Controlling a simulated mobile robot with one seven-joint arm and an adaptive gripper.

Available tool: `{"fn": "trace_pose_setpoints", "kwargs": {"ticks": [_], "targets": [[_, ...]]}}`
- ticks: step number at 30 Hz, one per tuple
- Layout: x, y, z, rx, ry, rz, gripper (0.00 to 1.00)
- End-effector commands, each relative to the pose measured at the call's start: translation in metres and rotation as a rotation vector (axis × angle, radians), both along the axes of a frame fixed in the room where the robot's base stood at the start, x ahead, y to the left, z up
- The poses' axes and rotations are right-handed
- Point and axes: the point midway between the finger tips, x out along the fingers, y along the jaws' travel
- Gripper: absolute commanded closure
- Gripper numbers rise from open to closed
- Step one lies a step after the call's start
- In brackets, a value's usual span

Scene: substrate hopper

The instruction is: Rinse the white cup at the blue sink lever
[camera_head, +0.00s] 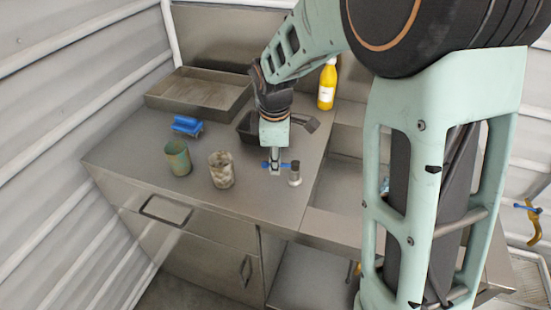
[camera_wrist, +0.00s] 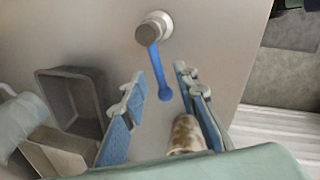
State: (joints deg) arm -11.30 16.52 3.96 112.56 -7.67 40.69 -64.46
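The white cup (camera_head: 221,170), stained brown, stands upright on the steel counter, left of my gripper in the head view. In the wrist view the cup (camera_wrist: 187,136) is partly hidden by the right finger and my wrist housing. The blue lever (camera_wrist: 157,72) sticks out from a round grey post (camera_wrist: 154,27), which also shows in the head view (camera_head: 295,176). My gripper (camera_wrist: 160,76) is open and empty, pointing down by the lever, whose blue end appears between the spread fingers. I cannot tell whether the fingers touch it.
A green cup (camera_head: 178,158) stands left of the white one. A blue brush-like item (camera_head: 187,125), a shallow metal tray (camera_head: 158,101) and a dark bin (camera_wrist: 68,75) are behind. A yellow bottle (camera_head: 327,88) stands at the back. The sink lies right, partly hidden by my arm.

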Motion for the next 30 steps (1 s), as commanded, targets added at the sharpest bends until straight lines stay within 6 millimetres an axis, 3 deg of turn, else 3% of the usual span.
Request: {"fn": "trace_pose_setpoints", "kwargs": {"ticks": [5, 12, 18, 30], "targets": [[-0.002, 0.001, 0.023, 0.002, -0.006, -0.001, 0.73], [-0.013, 0.001, 0.074, 0.002, -0.006, -0.001, 0.73], [-0.020, 0.002, 0.105, 0.001, -0.004, 0.000, 0.73], [-0.023, 0.002, 0.117, 0.000, 0.000, 0.000, 0.73]]}}
